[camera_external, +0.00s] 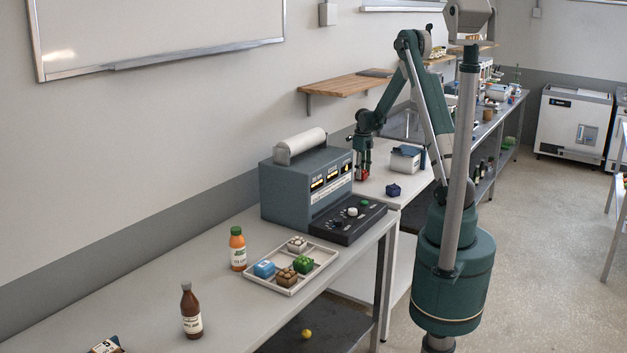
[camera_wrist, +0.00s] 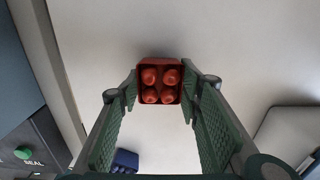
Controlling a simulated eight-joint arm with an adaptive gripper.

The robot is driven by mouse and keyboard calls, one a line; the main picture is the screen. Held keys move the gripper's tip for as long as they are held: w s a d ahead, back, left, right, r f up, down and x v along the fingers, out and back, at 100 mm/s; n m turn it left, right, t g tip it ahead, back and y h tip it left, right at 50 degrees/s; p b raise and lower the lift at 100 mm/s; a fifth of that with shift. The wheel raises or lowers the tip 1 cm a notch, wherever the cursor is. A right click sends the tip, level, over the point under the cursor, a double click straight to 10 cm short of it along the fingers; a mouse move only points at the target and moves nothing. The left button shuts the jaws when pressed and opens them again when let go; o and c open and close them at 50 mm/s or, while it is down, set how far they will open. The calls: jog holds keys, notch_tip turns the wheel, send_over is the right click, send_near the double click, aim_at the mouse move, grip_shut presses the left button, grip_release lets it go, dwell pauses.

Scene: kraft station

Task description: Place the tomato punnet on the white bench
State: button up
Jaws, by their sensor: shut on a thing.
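The tomato punnet (camera_wrist: 159,72) is a small red box with round red tomatoes, seen from above in the wrist view. My gripper (camera_wrist: 160,88) is shut on it, one finger on each side. In the external view my gripper (camera_external: 362,166) points down behind the grey machine, and the red punnet (camera_external: 362,175) shows between its fingers. The white bench (camera_external: 375,188) lies below it; its pale surface (camera_wrist: 240,55) fills most of the wrist view. The punnet is low over or on the bench; I cannot tell whether it touches.
A dark blue item (camera_external: 393,190) lies on the bench nearby. A white box-like device (camera_external: 406,158) stands to the right. The grey machine (camera_external: 306,183) with a control panel stands in front. A tray (camera_external: 292,268) holds several punnets on the nearer bench. Bench surface around the punnet is clear.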

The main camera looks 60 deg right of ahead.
jog(key=shift+f, duration=0.3)
jog(key=shift+f, duration=0.1)
jog(key=o, duration=0.9)
notch_tip(320, 180, up, 12)
jog(key=shift+r, duration=0.15)
dwell(0.4)
dwell(0.5)
jog(key=shift+a, duration=0.1)
